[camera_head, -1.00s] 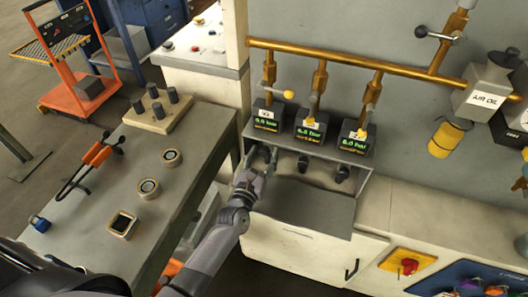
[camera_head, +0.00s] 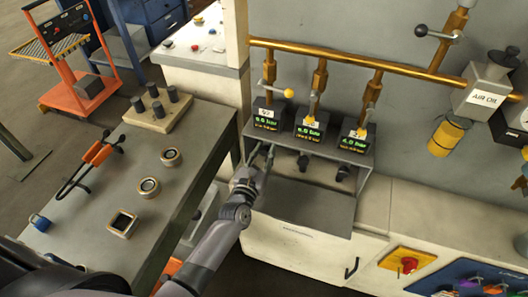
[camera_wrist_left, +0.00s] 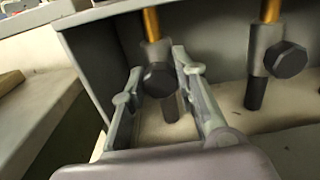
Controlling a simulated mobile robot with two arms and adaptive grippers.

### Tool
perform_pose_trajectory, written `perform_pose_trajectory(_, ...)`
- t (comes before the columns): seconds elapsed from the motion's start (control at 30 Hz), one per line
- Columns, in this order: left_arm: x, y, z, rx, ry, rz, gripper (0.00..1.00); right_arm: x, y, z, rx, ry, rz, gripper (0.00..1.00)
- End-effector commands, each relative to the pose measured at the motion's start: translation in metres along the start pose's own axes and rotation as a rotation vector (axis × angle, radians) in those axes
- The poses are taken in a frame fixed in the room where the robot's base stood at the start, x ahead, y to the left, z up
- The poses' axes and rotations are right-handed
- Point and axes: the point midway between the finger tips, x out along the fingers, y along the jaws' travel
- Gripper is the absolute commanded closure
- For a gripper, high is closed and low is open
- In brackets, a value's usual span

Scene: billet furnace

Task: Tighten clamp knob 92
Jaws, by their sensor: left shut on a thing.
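The dark faceted clamp knob (camera_wrist_left: 160,79) is on the leftmost of the clamps below the gauges. It sits on a grey block under a brass pipe. My left gripper (camera_head: 261,155) reaches into the shelf under the left gauge (camera_head: 267,116), with its fingers on either side of this knob and shut on it. In the head view the gripper mostly hides the knob. The gauge's small label is too small to read surely. My right gripper is not in view.
A second clamp knob (camera_wrist_left: 285,59) stands close to the right of my fingers, and a third knob (camera_head: 343,172) is further right. Grey shelf walls enclose the clamps. A workbench (camera_head: 100,215) with small parts stands to the left.

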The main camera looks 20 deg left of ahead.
Motion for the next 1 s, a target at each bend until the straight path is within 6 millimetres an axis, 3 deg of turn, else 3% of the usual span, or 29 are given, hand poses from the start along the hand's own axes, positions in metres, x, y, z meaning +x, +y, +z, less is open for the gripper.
perform_pose_trajectory(0.13, -0.0001, 0.0000, -0.0001, 0.000, 0.000, 0.000, 1.00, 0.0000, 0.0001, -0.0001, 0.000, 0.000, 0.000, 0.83)
perform_pose_trajectory(0.47, -0.0001, -0.0001, -0.0002, 0.050, 0.000, 0.000, 1.00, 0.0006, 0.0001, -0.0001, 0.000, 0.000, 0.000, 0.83)
perform_pose_trajectory(1.0, -0.0002, -0.0006, -0.0001, 0.479, 0.000, -0.001, 1.00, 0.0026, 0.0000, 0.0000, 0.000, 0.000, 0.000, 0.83)
